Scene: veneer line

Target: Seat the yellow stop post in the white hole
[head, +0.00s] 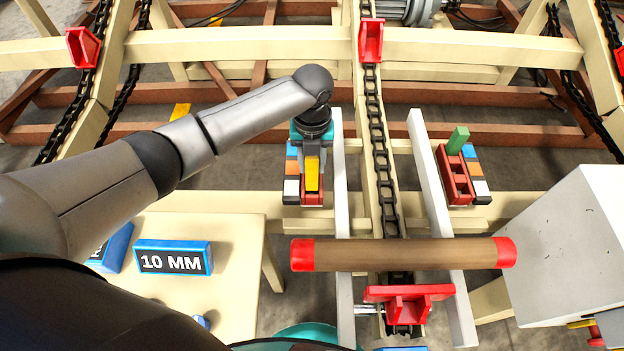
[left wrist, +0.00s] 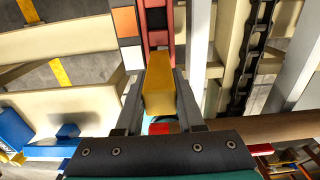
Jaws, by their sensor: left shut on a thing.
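My left gripper (head: 312,158) is shut on the yellow stop post (head: 312,178), which also shows between the fingers in the left wrist view (left wrist: 158,85). The post is over the near part of the left red rack (head: 312,198), beside its white marker block (head: 291,186). The red rack (left wrist: 157,24) and white block (left wrist: 132,57) also show in the left wrist view. The white hole itself is hidden by the post and gripper. I cannot tell whether the post's lower end is in it or above it. My right gripper is not in view.
A green post (head: 457,140) stands in the right red rack (head: 457,182). A brown roll with red ends (head: 400,254) lies across the pale rails in front. A chain (head: 380,150) runs between the racks. A blue 10 MM block (head: 173,258) sits on the left table.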

